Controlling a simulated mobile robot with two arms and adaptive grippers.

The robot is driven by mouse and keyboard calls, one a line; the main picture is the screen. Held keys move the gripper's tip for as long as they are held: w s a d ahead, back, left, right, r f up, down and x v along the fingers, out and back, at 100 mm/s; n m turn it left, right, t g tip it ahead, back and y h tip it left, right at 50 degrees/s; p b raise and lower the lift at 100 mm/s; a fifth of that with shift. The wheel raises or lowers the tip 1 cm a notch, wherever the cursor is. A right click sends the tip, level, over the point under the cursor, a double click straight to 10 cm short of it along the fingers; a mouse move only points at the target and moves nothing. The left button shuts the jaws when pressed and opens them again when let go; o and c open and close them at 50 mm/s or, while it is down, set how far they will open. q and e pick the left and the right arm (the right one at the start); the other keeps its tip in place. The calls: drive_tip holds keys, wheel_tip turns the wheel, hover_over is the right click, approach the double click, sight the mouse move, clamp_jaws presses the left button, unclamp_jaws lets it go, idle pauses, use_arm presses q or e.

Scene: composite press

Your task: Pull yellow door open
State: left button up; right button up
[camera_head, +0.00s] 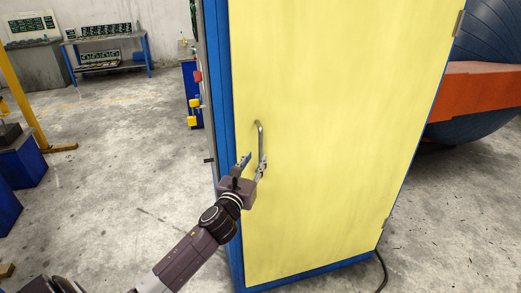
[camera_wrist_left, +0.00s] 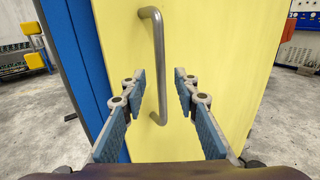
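The yellow door (camera_head: 340,130) is a tall flat panel in a blue cabinet frame and looks shut. It also fills the middle of the left wrist view (camera_wrist_left: 220,60). Its metal bar handle (camera_head: 260,142) stands upright near the door's left edge. My left gripper (camera_head: 254,165) is at the lower part of the handle. In the left wrist view the gripper (camera_wrist_left: 158,83) is open, with one blue-padded finger to each side of the handle (camera_wrist_left: 157,60). Neither finger visibly touches the bar. My right gripper is in neither view.
The blue frame (camera_head: 222,120) borders the door, with hinges on its right side. A black cable (camera_head: 382,270) lies on the floor at the lower right. An orange and dark blue machine (camera_head: 480,95) stands behind right. Concrete floor (camera_head: 120,160) is open at left.

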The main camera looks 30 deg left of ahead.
sight(260, 152)
use_arm(q)
drive_tip(key=x, duration=0.4)
drive_tip(key=shift+w+p, duration=0.1)
drive_tip(key=shift+p, duration=0.2)
drive_tip(key=shift+w+a, duration=0.2)
drive_tip(key=shift+w, duration=0.7)
clamp_jaws()
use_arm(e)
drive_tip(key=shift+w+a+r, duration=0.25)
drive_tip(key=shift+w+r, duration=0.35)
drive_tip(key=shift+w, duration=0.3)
